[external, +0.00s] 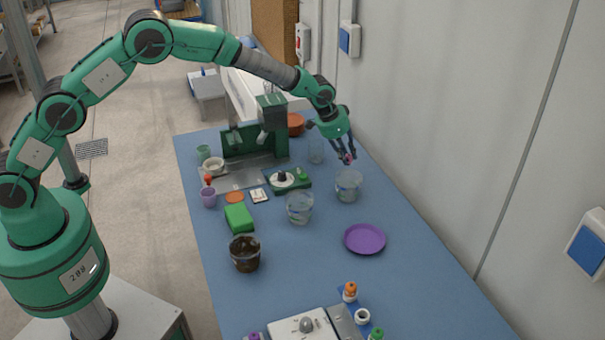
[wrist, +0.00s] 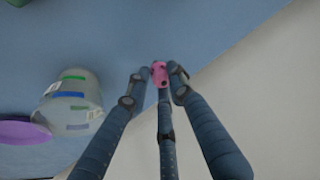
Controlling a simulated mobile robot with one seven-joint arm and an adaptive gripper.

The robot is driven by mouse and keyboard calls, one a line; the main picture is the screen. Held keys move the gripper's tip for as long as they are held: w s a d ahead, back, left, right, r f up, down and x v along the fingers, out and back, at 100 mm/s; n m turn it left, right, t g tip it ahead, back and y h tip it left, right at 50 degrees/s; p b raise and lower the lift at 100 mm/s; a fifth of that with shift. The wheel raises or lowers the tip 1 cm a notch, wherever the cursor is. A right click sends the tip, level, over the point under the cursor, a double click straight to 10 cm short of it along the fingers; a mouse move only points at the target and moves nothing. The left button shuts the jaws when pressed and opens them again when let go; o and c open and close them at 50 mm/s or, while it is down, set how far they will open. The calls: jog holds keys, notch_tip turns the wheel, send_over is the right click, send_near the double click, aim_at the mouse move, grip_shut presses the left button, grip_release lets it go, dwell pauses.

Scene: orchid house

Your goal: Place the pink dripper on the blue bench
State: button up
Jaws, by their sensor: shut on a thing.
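My gripper (external: 344,153) is shut on the pink dripper (external: 348,159) and holds it above the far right part of the blue bench (external: 300,260). The small pink dripper also shows in the wrist view (wrist: 159,74), between the tips of my dark fingers (wrist: 157,80). Its lower end points down, and the fingers hide part of it. In the external view it is above and just behind a clear pot. I cannot tell the exact height over the bench.
A clear pot (external: 348,187) stands close below my gripper, with another clear pot (external: 299,208) to its left. A purple saucer (external: 365,239) lies nearer the camera. A green machine (external: 240,141) stands at the back left. A wall runs along the right.

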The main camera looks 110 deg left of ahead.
jog(key=shift+f, duration=1.25)
jog(key=shift+f, duration=0.15)
jog(key=o, duration=0.8)
jog(key=shift+o, duration=0.2)
jog(key=shift+v, duration=0.9)
jog(key=p+v, duration=0.2)
jog(key=v, duration=0.8)
jog(key=shift+r+p, duration=0.25)
jog(key=shift+p, duration=0.05)
